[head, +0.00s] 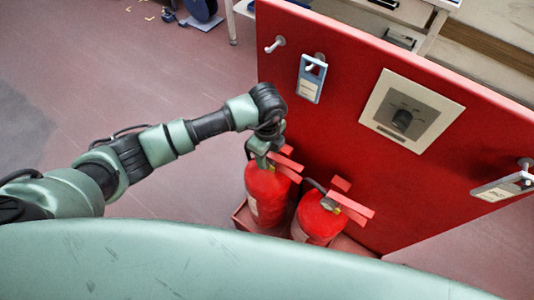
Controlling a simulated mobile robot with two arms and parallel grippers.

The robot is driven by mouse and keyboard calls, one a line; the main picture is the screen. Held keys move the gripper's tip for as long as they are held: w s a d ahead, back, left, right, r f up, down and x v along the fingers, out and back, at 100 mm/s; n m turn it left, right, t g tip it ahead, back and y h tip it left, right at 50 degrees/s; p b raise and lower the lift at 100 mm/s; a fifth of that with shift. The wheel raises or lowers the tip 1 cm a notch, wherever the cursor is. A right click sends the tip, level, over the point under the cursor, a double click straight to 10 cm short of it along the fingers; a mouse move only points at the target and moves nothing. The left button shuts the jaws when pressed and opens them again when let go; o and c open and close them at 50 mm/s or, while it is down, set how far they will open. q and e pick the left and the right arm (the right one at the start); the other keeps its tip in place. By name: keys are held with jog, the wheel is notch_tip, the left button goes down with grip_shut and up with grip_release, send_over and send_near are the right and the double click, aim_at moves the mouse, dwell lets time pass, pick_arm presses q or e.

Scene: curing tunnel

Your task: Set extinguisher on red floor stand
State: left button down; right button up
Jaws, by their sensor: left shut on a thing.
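Two red extinguishers stand side by side in front of a red upright panel (370,160). The left extinguisher (264,196) stands upright in or over the left part of the red floor stand (240,217). My left gripper (262,158) is shut on the top of this extinguisher, by its handle. The right extinguisher (316,222) stands beside it on the same stand. The extinguishers' bases are hidden, so I cannot tell whether the held one touches the stand. My right gripper is not in view.
The panel carries a dial plate (412,110), a blue-grey tag (311,78) on a hook, a bare hook (274,44) and another tag (503,186) at right. A table (420,15) stands behind. Floor at left is mostly clear.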

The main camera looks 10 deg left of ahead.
pick_arm(q)
jog(key=shift+w+d+f, duration=0.1)
jog(key=shift+f, duration=0.05)
dwell(0.4)
jog(key=c, duration=0.7)
grip_release()
jog(key=shift+s+f, duration=0.2)
jog(key=shift+s, duration=0.05)
notch_tip(320, 180, up, 8)
jog(key=shift+w+r+b, duration=0.1)
jog(key=shift+b, duration=0.45)
